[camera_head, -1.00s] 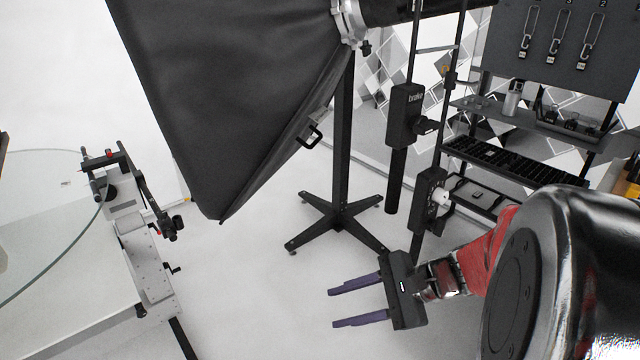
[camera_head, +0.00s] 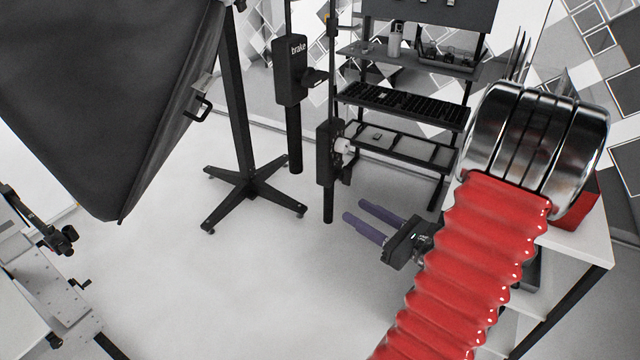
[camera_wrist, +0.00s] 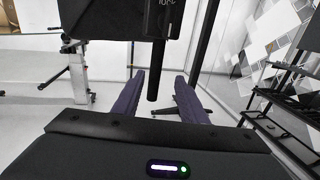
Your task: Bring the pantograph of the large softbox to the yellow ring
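The large softbox (camera_head: 110,90) is a black hood filling the upper left of the head view. Right of it two dark vertical rods hang, apparently its pantograph: one has a black box marked "brake" (camera_head: 292,70), the other a lower black box with a pale knob (camera_head: 330,150). My gripper (camera_head: 353,210) is open and empty, its purple fingers pointing left, just right of the lower rod end in the picture. In the wrist view my gripper (camera_wrist: 159,76) frames a black rod (camera_wrist: 153,88) between its fingers; contact cannot be told. I cannot make out a yellow ring.
A dark shelf rack (camera_head: 400,105) is at the back, a white table (camera_head: 575,245) at the right. The middle floor is clear.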

